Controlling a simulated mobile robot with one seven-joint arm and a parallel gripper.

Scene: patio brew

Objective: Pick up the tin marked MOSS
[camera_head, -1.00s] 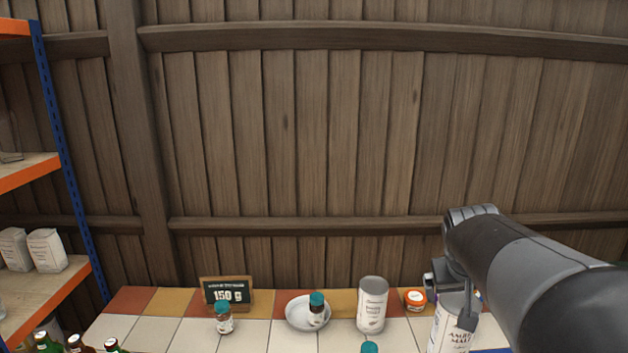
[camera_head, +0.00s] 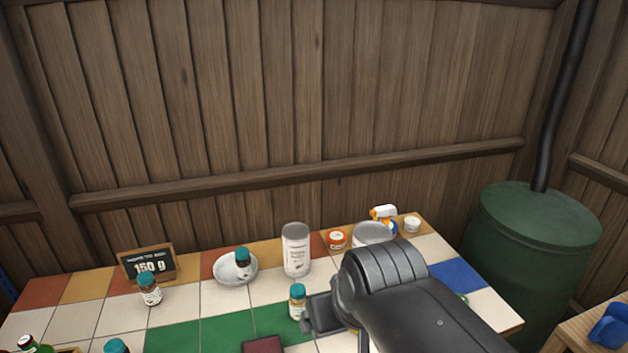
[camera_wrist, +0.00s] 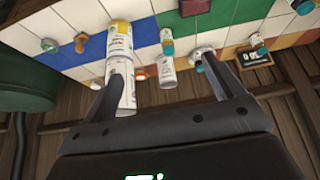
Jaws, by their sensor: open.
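No MOSS marking is readable in either view. A tall pale tin (camera_head: 296,252) stands on the tiled table; it also shows in the wrist view (camera_wrist: 168,72). A larger tin (camera_head: 373,232) is partly hidden behind my arm. In the wrist view this larger tin (camera_wrist: 121,48) shows a yellow band, with one finger overlapping it. A small orange-and-white tub (camera_head: 336,240) and a small white tub (camera_head: 412,224) stand behind. My gripper (camera_wrist: 163,66) is open and empty, its fingers spread over the table; in the head view it is mostly hidden by my arm.
Teal-capped bottles (camera_head: 150,290) stand about the table, one (camera_head: 297,301) close beside my gripper and one in the white bowl (camera_head: 227,274). A 150 g sign (camera_head: 147,263) is at back left. A spray bottle (camera_head: 384,215) is at the back. A green barrel (camera_head: 535,245) stands right.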

